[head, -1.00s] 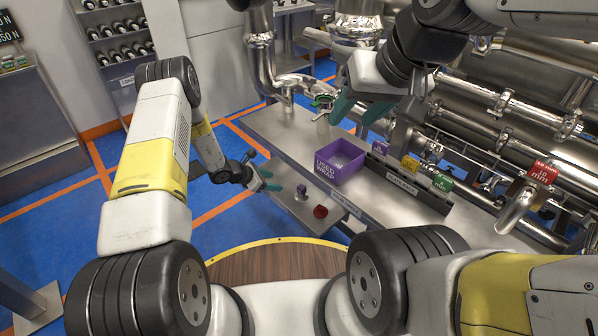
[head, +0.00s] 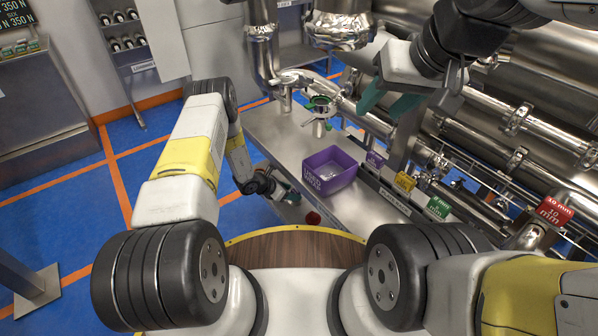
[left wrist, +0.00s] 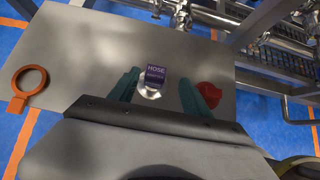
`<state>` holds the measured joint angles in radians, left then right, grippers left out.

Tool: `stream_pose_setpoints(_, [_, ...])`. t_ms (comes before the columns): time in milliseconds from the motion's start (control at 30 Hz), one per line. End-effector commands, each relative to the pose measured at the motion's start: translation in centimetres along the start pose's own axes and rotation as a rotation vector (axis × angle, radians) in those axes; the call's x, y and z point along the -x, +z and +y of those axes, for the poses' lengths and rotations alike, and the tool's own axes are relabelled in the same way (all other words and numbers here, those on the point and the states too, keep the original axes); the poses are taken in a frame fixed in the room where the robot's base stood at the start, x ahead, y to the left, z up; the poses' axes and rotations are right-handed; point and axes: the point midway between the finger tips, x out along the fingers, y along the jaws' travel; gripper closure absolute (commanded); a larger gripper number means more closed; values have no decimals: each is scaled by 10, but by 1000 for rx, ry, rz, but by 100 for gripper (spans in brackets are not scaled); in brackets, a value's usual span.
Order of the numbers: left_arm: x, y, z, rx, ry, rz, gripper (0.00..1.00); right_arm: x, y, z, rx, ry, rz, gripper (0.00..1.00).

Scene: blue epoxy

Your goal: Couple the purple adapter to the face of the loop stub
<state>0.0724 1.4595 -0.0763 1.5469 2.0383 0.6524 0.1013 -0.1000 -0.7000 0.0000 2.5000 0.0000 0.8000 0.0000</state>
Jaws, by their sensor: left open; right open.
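The purple adapter (left wrist: 154,74), with a "HOSE" label and a shiny metal lower part, stands on a grey surface in the left wrist view. My left gripper (left wrist: 158,80) is open, with one teal finger on each side of the adapter; I cannot tell whether they touch it. In the head view my left gripper (head: 287,193) is low over the near bench end and hides the adapter. A short upright metal pipe stub with a green clamp (head: 320,108) stands on the bench; I cannot tell if it is the loop stub. My right gripper (head: 392,101) is open and empty above the bench.
A red cap (left wrist: 210,93) sits right of the adapter, close to a finger; an orange ring (left wrist: 30,85) lies left. A purple "USED WRAP" bin (head: 329,171) stands on the bench, beside purple, yellow and green labelled blocks (head: 404,182). Large steel pipes (head: 480,120) fill the right.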

Motion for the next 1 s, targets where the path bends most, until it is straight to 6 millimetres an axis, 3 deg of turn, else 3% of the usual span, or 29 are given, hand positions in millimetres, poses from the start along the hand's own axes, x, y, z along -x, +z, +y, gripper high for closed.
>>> stream_pose_setpoints(500, [-65, -2, 7, -4, -2, 0, 44, 0, 0, 0, 0, 0, 0, 54])
stream_pose_setpoints(833, [-73, -2, 7, -1, -1, 0, 44, 0, 0, 0, 0, 0, 0, 54])
stream_pose_setpoints(867, [-73, -2, 7, -1, -1, 0, 46, 0, 0, 0, 0, 0, 0, 54])
stream_pose_setpoints(1000, [-72, -1, 8, -1, -1, 0, 73, 0, 0, 0, 0, 0, 0, 54])
